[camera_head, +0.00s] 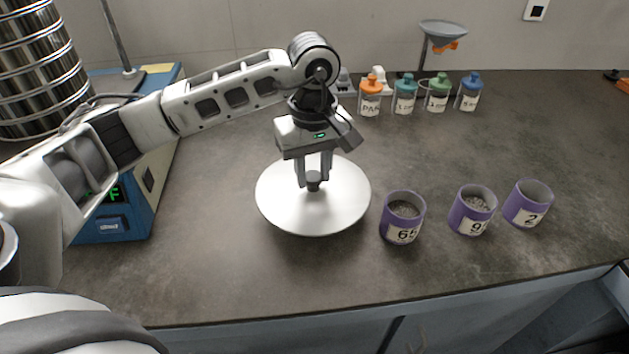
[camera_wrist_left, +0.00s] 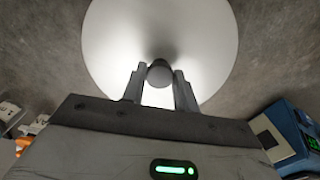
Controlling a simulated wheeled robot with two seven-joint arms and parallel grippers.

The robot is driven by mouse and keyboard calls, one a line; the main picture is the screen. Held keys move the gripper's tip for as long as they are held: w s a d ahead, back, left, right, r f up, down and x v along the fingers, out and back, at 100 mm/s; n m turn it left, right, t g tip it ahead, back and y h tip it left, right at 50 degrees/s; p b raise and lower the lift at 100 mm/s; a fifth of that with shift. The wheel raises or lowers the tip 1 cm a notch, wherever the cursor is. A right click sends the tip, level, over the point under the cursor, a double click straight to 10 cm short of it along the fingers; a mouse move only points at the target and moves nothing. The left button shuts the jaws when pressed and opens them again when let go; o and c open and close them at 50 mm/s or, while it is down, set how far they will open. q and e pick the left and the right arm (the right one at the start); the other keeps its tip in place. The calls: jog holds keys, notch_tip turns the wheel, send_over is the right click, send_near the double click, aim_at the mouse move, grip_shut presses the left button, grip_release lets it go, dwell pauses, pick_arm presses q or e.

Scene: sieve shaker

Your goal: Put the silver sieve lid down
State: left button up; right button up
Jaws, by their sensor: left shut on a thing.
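The silver sieve lid (camera_head: 285,204) is a wide pale disc with a small dark knob in its middle. It is at or just above the grey worktop, level or nearly so; I cannot tell whether it touches. My left gripper (camera_head: 313,183) comes down from above and is shut on the knob. In the left wrist view the lid (camera_wrist_left: 205,45) fills the upper middle, and the fingers of the left gripper (camera_wrist_left: 160,85) stand on both sides of the round knob. My right gripper is not in view.
Purple cups labelled 65 (camera_head: 402,217), 9 (camera_head: 472,210) and 2 (camera_head: 527,204) stand right of the lid, the first close to its rim. The blue shaker (camera_head: 112,225) with its sieve stack (camera_head: 35,70) is at left. Several bottles (camera_head: 404,97) line the back. Worktop before the lid is clear.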

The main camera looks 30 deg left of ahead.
aim_at(314, 174)
pick_arm(q)
jog(key=shift+w+f, duration=0.2)
jog(key=shift+f, duration=0.05)
jog(key=shift+w+f+p, duration=0.1)
jog(key=shift+f+p, duration=0.2)
jog(key=shift+f, duration=1.3)
jog(key=shift+f, duration=0.2)
jog(key=o, duration=1.1)
jog(key=shift+c, duration=0.2)
jog(key=shift+r, duration=0.1)
